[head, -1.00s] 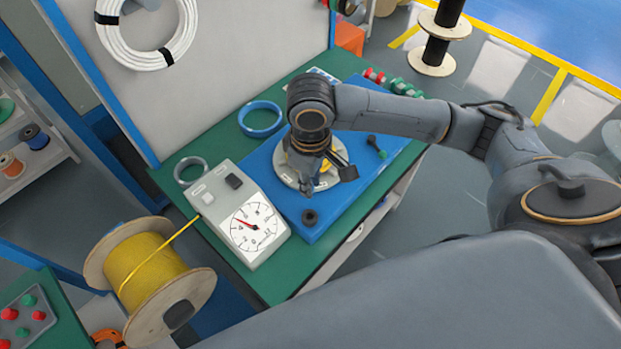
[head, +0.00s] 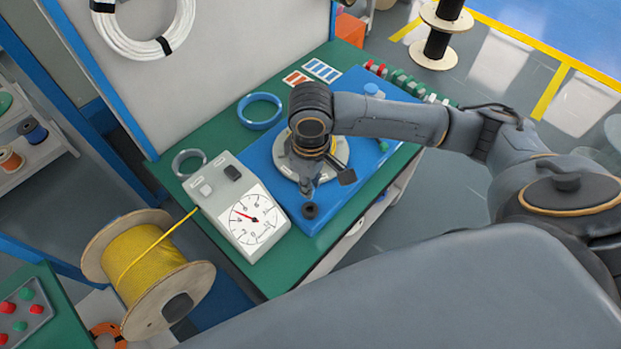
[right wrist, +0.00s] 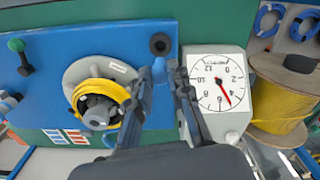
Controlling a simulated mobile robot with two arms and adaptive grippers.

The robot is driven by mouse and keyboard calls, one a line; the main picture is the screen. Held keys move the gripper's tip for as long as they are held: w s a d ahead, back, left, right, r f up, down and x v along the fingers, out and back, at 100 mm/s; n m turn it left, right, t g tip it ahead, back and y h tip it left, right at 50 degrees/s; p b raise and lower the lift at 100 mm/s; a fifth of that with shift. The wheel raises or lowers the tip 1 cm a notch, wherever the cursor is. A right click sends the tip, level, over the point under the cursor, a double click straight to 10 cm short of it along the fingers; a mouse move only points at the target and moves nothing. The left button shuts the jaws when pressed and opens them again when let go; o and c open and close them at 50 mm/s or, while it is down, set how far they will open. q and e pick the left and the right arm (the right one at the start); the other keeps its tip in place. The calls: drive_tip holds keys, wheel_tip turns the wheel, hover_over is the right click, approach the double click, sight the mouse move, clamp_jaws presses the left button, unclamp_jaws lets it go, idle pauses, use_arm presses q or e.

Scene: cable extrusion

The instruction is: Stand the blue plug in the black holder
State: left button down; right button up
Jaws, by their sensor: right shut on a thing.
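The black holder (head: 310,211) is a small dark ring near the front corner of the blue board (head: 338,206); it also shows in the right wrist view (right wrist: 160,43). My right gripper (head: 307,188) points down close beside the holder. In the right wrist view its fingers (right wrist: 163,76) are shut on the blue plug (right wrist: 159,70), of which only a small blue part shows between the fingertips. The plug appears just short of the holder in that view, apart from it; its height above the board cannot be told. My left gripper is out of view.
The dial gauge box (head: 247,213) stands close left of the holder. A round grey plate with a yellow cable coil (right wrist: 95,85) lies beside the gripper. A yellow cable spool (head: 145,265) is at front left.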

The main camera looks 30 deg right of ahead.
drive_tip(key=shift+f+b, duration=1.1)
drive_tip(key=shift+f, duration=2.4)
drive_tip(key=shift+f+p, duration=0.35)
drive_tip(key=shift+f, duration=0.1)
drive_tip(key=o, duration=0.9)
drive_tip(key=shift+o, duration=0.2)
wheel_tip(320, 180, up, 8)
drive_tip(key=p, duration=1)
drive_tip(key=shift+r, duration=0.1)
